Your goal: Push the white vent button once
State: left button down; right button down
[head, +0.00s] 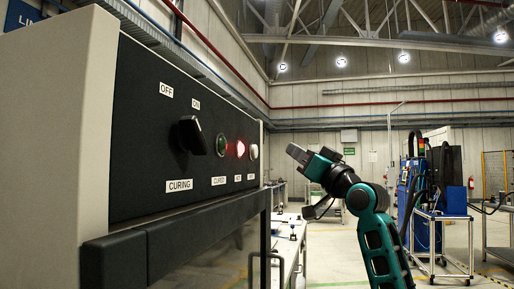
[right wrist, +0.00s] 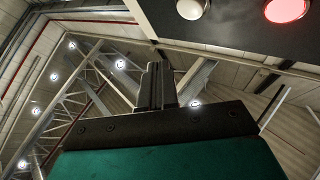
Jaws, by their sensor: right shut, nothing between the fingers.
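The white button (head: 253,151) is the farthest control on the black front panel of a beige box in the head view. Its label is too small to read. It also shows at the top edge of the right wrist view (right wrist: 190,8), partly cut off. My right gripper (head: 291,150) is shut and empty, to the right of the white button at about its height in the picture, with a gap between them. Its closed fingers (right wrist: 157,80) show below the panel edge in the right wrist view. My left gripper is not in view.
Beside the white button is a lit red lamp (head: 240,149), then a green one (head: 221,145) and a black rotary knob (head: 192,135) marked OFF and ON. A dark ledge (head: 180,229) juts out below the panel. Blue equipment and a cart (head: 443,243) stand far right.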

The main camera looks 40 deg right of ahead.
aim_at(254, 152)
jog(key=shift+w+a+p, duration=0.5)
jog(key=shift+w+a, duration=0.35)
jog(key=shift+w, duration=0.2)
jog(key=shift+w+a+p, duration=0.5)
jog(key=shift+w+a, duration=0.3)
jog(key=shift+w, duration=0.25)
dwell(0.3)
jog(key=shift+w+a+p, duration=0.3)
jog(key=shift+w, duration=0.05)
